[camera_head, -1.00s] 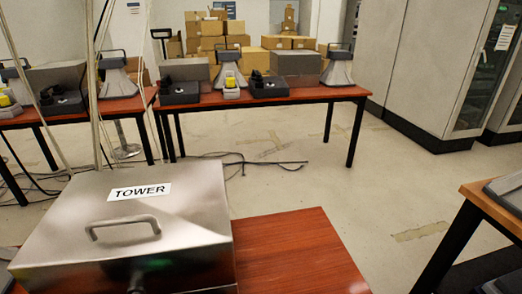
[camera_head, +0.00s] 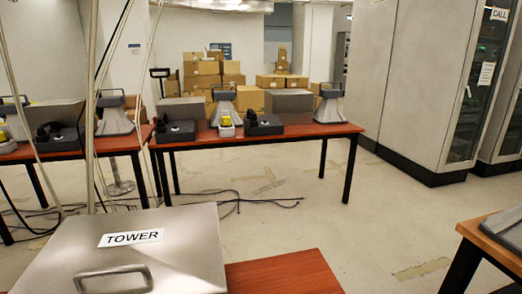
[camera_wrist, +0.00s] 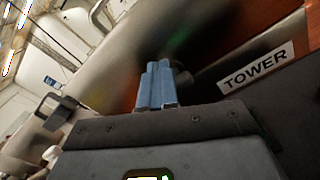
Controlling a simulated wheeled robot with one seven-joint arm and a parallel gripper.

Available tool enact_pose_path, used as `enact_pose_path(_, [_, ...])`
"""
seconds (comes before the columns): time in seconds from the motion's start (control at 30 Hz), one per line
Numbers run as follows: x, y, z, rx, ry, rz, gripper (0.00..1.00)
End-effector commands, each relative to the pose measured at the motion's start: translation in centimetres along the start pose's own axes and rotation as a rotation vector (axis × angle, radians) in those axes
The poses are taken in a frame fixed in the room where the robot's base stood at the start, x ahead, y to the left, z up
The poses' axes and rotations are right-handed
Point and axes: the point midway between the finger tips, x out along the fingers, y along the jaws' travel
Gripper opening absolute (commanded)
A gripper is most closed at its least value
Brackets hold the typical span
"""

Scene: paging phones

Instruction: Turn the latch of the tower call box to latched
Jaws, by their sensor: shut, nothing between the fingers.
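The tower call box (camera_head: 190,245) is a metal box with a white TOWER label (camera_head: 130,238) and a grey handle (camera_head: 113,279) on its lid. It stands at the lower left of the head view, its front face cut off below. In the wrist view the TOWER label (camera_wrist: 257,68) shows at the right. My gripper (camera_wrist: 156,68) has blue fingers, shut together and empty. A dark knob-like part (camera_wrist: 183,77), possibly the latch, is just right of the fingertips, partly hidden by them. I cannot tell whether they touch or how the latch is turned.
A red-brown table top (camera_head: 285,274) extends right of the box. A long table (camera_head: 300,132) with phones stands farther back, with cables on the floor before it. A grey cabinet (camera_head: 415,90) stands at the right, and another table (camera_head: 490,232) at the lower right.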

Motion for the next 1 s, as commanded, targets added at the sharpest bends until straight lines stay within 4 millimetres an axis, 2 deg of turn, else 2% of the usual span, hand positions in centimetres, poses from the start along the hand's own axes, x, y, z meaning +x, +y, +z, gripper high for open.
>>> enact_pose_path(0.37, [-0.1, 0.4, 0.8, 0.000, 0.000, 0.000, 0.00])
enact_pose_path(0.83, [-4.9, 0.4, 0.8, -0.002, 0.002, 0.000, 0.00])
enact_pose_path(1.0, [-5.9, 0.4, 0.7, 0.000, 0.000, 0.000, 0.00])
